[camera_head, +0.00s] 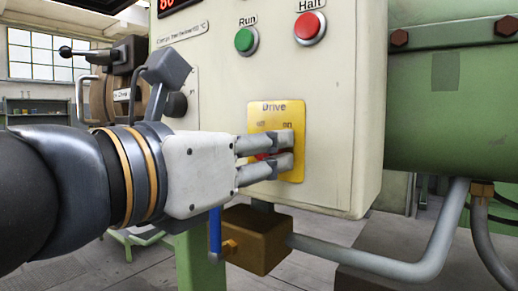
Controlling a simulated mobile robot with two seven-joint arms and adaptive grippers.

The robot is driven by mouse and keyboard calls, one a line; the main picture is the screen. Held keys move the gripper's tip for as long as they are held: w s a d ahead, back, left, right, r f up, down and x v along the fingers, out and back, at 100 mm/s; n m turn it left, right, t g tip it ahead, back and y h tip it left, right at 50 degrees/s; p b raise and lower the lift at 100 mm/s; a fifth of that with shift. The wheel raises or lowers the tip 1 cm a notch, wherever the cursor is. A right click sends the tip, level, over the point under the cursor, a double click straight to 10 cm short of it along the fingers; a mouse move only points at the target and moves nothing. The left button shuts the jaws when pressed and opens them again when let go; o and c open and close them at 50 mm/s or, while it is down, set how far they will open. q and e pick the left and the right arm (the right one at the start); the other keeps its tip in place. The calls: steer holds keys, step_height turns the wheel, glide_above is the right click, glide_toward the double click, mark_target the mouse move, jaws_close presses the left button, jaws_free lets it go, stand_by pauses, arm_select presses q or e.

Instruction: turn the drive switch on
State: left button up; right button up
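The drive switch (263,156) is a red handle on a yellow plate (296,173) labelled "Drive", low on the front of a cream control box. An "on" mark shows at the plate's upper right, and the mark at its upper left is partly unclear. My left gripper (284,151) comes in from the left, its two grey fingers close together above and below the red handle. It looks shut on the handle, with only thin red parts showing between the fingers. The fingers hide most of the handle, so its exact angle is unclear. My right gripper is not in view.
A green Run button (245,40) and a red Halt button (310,27) sit above the plate. A brown box (258,240) and a grey pipe (400,268) lie below the control box. A green machine body (450,105) is at right. A lever assembly (125,85) stands behind my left gripper.

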arm_select(q)
jaws_close()
steer(key=shift+r, duration=0.1)
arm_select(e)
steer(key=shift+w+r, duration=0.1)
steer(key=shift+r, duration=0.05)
arm_select(q)
steer(key=m+p, duration=0.2)
steer(key=m, duration=0.1)
steer(key=shift+r, duration=0.1)
steer(key=m+p, duration=0.2)
steer(key=m, duration=0.1)
steer(key=shift+m+p, duration=0.4)
steer(key=m+p, duration=0.2)
steer(key=m, duration=0.2)
steer(key=shift+r+p, duration=0.1)
steer(key=shift+p, duration=0.2)
steer(key=shift+m+p, duration=0.75)
steer(key=shift+m, duration=0.75)
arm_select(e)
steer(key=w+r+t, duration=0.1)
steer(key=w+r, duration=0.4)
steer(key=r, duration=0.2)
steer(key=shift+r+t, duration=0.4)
arm_select(q)
steer(key=shift+f, duration=0.2)
